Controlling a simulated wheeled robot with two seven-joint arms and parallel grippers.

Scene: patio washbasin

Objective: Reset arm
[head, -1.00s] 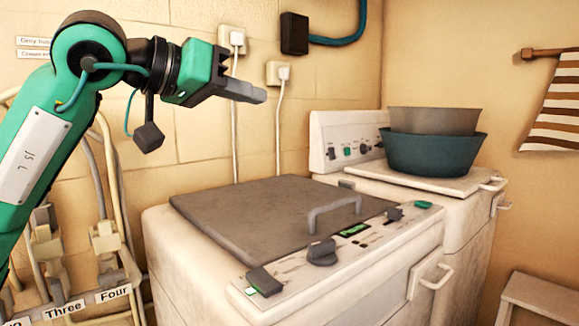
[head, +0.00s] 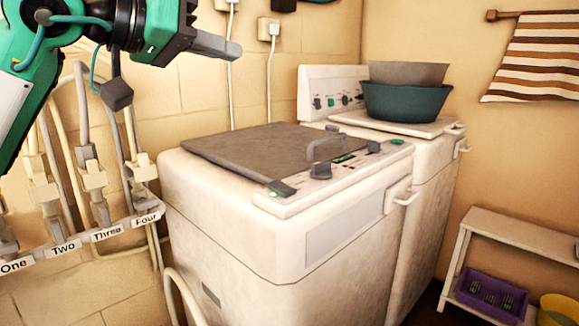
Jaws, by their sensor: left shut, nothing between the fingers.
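My left gripper (head: 232,48) is at the top left of the head view, at the end of my green left arm. Its grey fingers are shut together and hold nothing. It is in the air, pointing right, in front of the tiled wall and above the back left of the white machine (head: 235,215) with the grey lid (head: 240,150). It touches nothing that I can see. My right gripper does not show.
A second white machine (head: 430,180) behind carries a teal basin (head: 405,103) with a grey basin (head: 408,73) in it. Labelled hoses (head: 90,180) hang at left. A low shelf (head: 510,232) with a purple crate (head: 490,296) stands at right. A striped towel (head: 540,60) hangs above.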

